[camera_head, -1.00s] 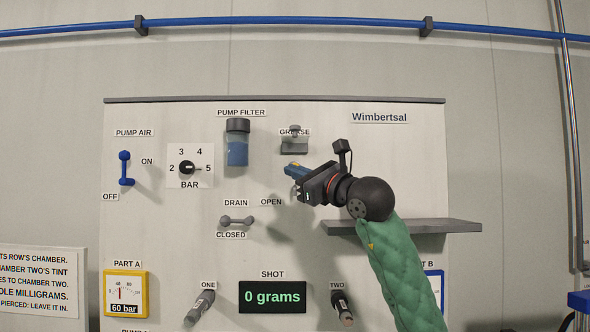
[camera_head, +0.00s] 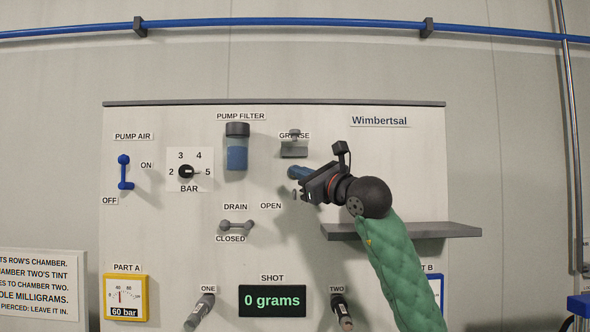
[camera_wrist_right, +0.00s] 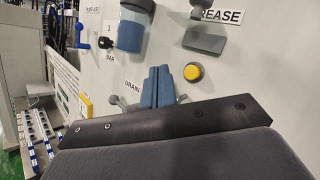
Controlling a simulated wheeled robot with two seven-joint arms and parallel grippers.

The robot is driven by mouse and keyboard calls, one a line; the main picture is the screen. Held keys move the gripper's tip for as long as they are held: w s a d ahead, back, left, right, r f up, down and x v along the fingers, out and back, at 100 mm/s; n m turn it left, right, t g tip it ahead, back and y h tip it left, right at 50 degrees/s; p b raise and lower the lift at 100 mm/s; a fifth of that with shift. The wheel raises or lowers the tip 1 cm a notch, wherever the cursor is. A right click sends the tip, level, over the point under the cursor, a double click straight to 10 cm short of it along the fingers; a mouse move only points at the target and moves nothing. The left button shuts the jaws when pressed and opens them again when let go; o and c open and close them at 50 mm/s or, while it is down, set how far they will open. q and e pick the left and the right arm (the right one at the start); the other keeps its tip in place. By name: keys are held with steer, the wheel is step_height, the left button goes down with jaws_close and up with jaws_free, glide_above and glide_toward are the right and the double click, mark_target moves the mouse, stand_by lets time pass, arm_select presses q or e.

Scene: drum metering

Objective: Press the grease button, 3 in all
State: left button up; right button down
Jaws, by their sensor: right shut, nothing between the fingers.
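The yellow round grease button (camera_wrist_right: 194,72) in a grey ring shows in the right wrist view, under a grey hood (camera_wrist_right: 204,40) and the GREASE label (camera_wrist_right: 217,16). In the head view the hood (camera_head: 294,149) shows, but my fingers seem to hide the button. My right gripper (camera_head: 292,172) is shut and empty in front of the panel, just below the hood. In the wrist view its blue fingertips (camera_wrist_right: 158,72) lie together left of the button; the gap to the panel is hard to judge. My left gripper is not in view.
A grey shelf (camera_head: 440,229) juts from the panel under my right forearm. The pump filter (camera_head: 237,148), BAR knob (camera_head: 186,171), drain lever (camera_head: 237,224) and pump air lever (camera_head: 124,172) are nearby. The shot display (camera_head: 272,299) reads 0 grams.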

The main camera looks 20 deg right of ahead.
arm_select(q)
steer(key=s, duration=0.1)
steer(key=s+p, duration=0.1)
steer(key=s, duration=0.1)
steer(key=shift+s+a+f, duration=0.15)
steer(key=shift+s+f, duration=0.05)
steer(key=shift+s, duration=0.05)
arm_select(e)
steer(key=w, duration=0.2)
steer(key=w+d, duration=0.1)
steer(key=w, duration=0.2)
steer(key=shift+w+d, duration=0.2)
steer(key=shift+w, duration=0.15)
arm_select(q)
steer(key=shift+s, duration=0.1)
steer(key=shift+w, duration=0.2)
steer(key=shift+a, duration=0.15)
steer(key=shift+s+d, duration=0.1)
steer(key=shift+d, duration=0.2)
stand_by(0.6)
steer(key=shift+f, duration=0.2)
arm_select(e)
steer(key=shift+w+d, duration=0.1)
steer(key=shift+w, duration=0.05)
